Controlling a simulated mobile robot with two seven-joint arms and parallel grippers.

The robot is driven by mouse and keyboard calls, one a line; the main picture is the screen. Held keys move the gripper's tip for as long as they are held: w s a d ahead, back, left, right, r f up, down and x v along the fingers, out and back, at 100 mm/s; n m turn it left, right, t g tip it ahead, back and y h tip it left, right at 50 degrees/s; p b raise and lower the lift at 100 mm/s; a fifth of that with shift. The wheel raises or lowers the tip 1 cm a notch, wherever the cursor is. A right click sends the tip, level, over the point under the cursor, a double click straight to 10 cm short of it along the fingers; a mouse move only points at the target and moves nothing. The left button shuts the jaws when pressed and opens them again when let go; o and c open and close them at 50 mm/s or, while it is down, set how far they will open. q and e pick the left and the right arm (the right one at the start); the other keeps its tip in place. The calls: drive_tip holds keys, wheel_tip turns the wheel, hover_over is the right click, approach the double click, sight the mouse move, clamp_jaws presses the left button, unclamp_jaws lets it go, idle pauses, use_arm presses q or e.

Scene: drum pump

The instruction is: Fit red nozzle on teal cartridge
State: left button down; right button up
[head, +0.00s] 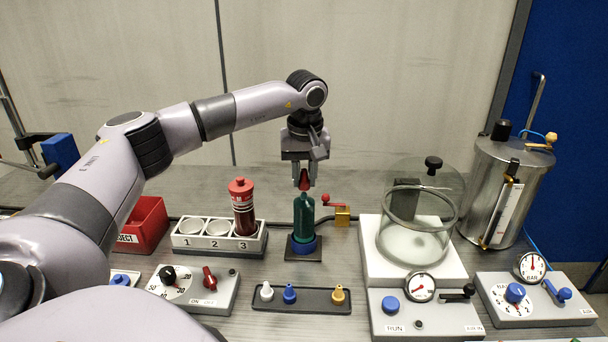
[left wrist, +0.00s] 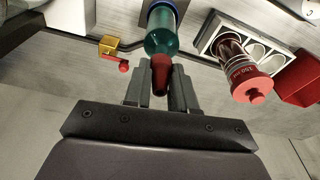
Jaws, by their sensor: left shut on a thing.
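The teal cartridge (head: 304,217) stands upright in a blue collar on a dark square base (head: 304,250). My left gripper (head: 304,178) points down directly above it, shut on the red nozzle (head: 304,181). In the left wrist view the red nozzle (left wrist: 161,74) sits between the fingers of my left gripper (left wrist: 161,90), at the end of the teal cartridge (left wrist: 163,42). The nozzle looks in line with the cartridge top and very near or touching it; I cannot tell whether it is seated. My right gripper is not in view.
A dark red cartridge with a red cap (head: 242,208) stands in slot 3 of the white numbered rack (head: 190,248). A brass block with a red lever (head: 342,216) is close right of the cartridge. A nozzle tray (head: 268,302) lies in front; a glass bell jar (head: 425,205) stands right.

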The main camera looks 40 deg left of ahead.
use_arm(q)
drive_tip(key=shift+f, duration=1.15)
idle(1.9)
drive_tip(key=shift+c, duration=1.9)
unclamp_jaws()
drive_tip(key=shift+r, duration=3.5)
